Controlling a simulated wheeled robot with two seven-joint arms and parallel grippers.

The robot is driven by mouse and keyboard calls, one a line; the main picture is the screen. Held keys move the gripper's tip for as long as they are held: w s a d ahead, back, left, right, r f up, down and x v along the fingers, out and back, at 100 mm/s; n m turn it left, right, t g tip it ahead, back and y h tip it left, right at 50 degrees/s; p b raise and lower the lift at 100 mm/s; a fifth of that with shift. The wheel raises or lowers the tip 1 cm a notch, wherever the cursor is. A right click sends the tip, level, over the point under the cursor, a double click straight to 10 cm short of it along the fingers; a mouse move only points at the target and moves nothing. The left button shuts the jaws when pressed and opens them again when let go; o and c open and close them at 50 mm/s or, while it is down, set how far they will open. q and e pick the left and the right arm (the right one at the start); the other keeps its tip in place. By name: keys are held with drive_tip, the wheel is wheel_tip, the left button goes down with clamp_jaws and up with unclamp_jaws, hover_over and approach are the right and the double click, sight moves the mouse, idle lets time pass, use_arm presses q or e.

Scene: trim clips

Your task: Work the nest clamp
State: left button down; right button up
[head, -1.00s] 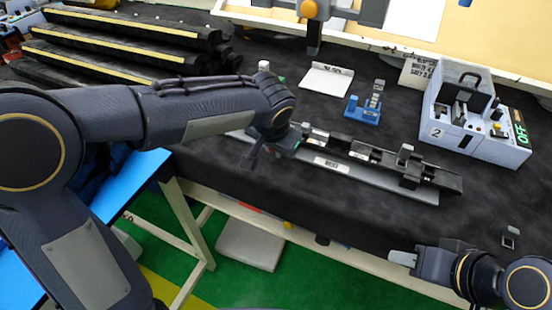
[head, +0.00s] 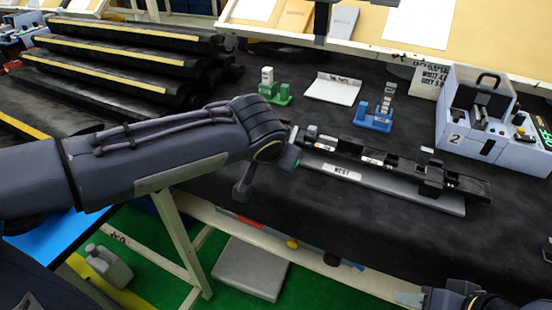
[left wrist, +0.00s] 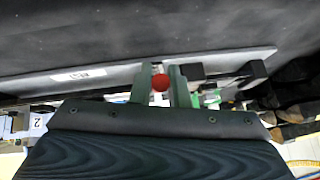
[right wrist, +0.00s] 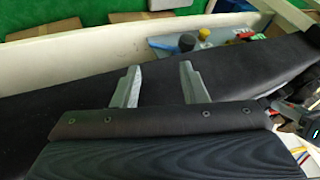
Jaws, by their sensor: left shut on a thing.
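The nest (head: 390,187) is a long grey plate with a "NEST" label, lying along the front of the dark table. A long black trim piece (head: 400,170) lies on it, with a dark upright block near its right end. My left gripper (head: 290,155) is at the nest's left end, its fingers largely hidden by the arm in the head view. In the left wrist view, its green-grey fingers (left wrist: 160,85) are shut on a red ball knob (left wrist: 160,83) beside the nest plate. My right gripper (head: 405,298) is low at the bottom edge; the right wrist view shows its fingers (right wrist: 160,85) apart and empty.
A green fixture (head: 276,95), a white labelled plate (head: 332,89) and a blue fixture (head: 374,120) stand behind the nest. A grey-white machine marked 2 (head: 490,125) stands at right. Black trim lengths (head: 120,60) are stacked at left.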

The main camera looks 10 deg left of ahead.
drive_tip(key=shift+c, duration=1.1)
drive_tip(key=w+r, duration=0.1)
drive_tip(key=w+r+n, duration=0.1)
drive_tip(key=r, duration=0.1)
drive_tip(key=w+a+r+n, duration=0.1)
drive_tip(key=w, duration=0.1)
drive_tip(key=shift+r+y, duration=0.3)
drive_tip(key=shift+y, duration=0.1)
clamp_jaws()
drive_tip(key=w+a+r+n+g+y, duration=0.2)
drive_tip(key=w+a+r+n+y, duration=0.1)
drive_tip(key=w+a+r+n, duration=0.55)
drive_tip(key=w+a+r+n+g+y, duration=0.2)
drive_tip(key=w+a+r+n+y, duration=0.25)
drive_tip(key=w+r, duration=0.5)
drive_tip(key=w+a+f, duration=0.2)
drive_tip(key=a+f, duration=0.8)
drive_tip(key=f, duration=0.1)
drive_tip(key=shift+m+h, duration=0.3)
drive_tip(key=shift+h, duration=0.05)
